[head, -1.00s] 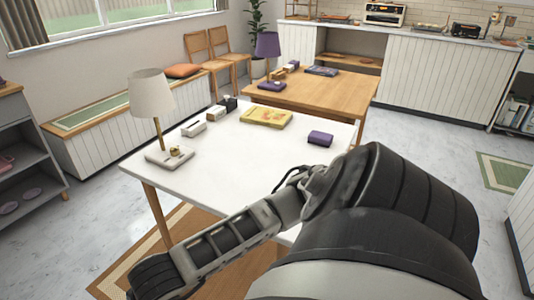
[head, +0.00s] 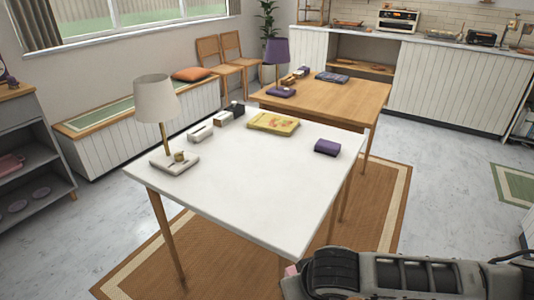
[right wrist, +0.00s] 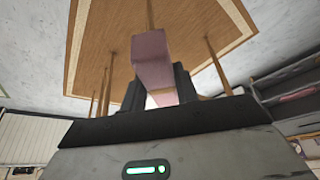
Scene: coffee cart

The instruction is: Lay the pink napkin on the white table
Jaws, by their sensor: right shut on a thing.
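The pink napkin (right wrist: 152,60) is a folded block between the dark fingers of my right gripper (right wrist: 160,88) in the right wrist view. The gripper is shut on it. In the head view only a small bit of the pink napkin (head: 291,270) shows beside my right arm, at the bottom, in front of the near edge of the white table. The white table (head: 235,190) has a wide bare area in its middle and near part. My left gripper is not in view.
On the white table stand a lamp (head: 156,100), a yellow tray (head: 273,124), small boxes (head: 201,132) and a purple folded item (head: 327,147). A wooden table (head: 345,95) stands behind. A brown rug (head: 225,250) lies below.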

